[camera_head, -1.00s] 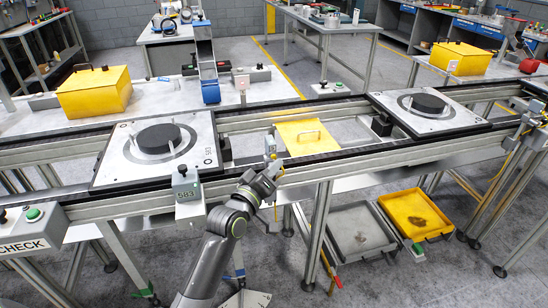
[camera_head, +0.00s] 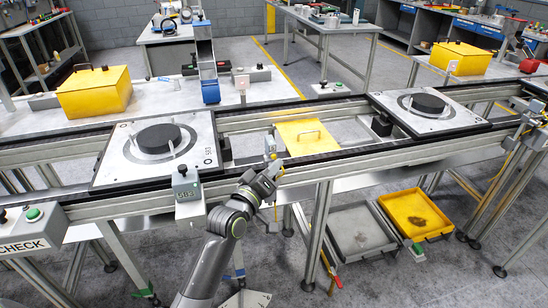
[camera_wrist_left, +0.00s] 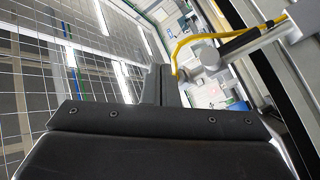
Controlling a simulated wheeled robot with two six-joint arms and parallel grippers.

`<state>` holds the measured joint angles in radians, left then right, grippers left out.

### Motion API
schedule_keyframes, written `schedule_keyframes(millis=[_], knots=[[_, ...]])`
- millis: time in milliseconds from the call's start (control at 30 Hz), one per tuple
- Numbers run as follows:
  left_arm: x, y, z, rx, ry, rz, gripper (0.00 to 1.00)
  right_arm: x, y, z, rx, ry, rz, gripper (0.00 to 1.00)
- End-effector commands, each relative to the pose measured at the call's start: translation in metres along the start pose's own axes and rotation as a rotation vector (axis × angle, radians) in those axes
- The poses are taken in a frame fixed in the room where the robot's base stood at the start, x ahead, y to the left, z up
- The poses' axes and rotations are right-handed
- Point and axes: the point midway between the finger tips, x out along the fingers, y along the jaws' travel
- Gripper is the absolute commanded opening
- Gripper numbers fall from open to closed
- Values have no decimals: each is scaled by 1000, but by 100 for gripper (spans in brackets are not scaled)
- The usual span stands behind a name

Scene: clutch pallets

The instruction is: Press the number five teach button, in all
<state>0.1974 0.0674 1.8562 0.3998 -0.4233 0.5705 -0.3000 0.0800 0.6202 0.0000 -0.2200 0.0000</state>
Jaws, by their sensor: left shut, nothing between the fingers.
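A white CHECK box (camera_head: 32,228) with a green button is at the far left. I cannot make out a number five on any button. My right gripper is out of view.
Two pale pallets with black discs, one left (camera_head: 110,172) and one right (camera_head: 455,125), sit on the conveyor. A grey tray (camera_head: 358,246) and yellow tray (camera_head: 418,228) are below. A yellow cable (camera_wrist_left: 195,40) shows near the wrist.

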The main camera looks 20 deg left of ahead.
Motion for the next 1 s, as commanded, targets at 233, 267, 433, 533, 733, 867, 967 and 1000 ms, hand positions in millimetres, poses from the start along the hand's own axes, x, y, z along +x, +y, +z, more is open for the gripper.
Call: schedule_keyframes(millis=[233, 267, 433, 533, 733, 867, 967, 1000], knots=[[0, 0, 0, 0, 0, 0, 0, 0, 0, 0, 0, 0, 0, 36], [0, 0, 0, 0, 0, 0, 0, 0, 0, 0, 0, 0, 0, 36], [0, 0, 0, 0, 0, 0, 0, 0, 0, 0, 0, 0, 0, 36], [1, 0, -1, 0, 0, 0, 0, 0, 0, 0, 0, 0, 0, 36], [5, -4, -4, 1, -1, -1, 0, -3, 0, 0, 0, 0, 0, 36], [6, -4, -4, 0, 0, -1, 0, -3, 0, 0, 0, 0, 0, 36], [6, -4, -4, 0, 0, 0, 0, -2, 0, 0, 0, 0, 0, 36], [6, -4, -4, 0, 0, 0, 0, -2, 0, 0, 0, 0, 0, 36]])
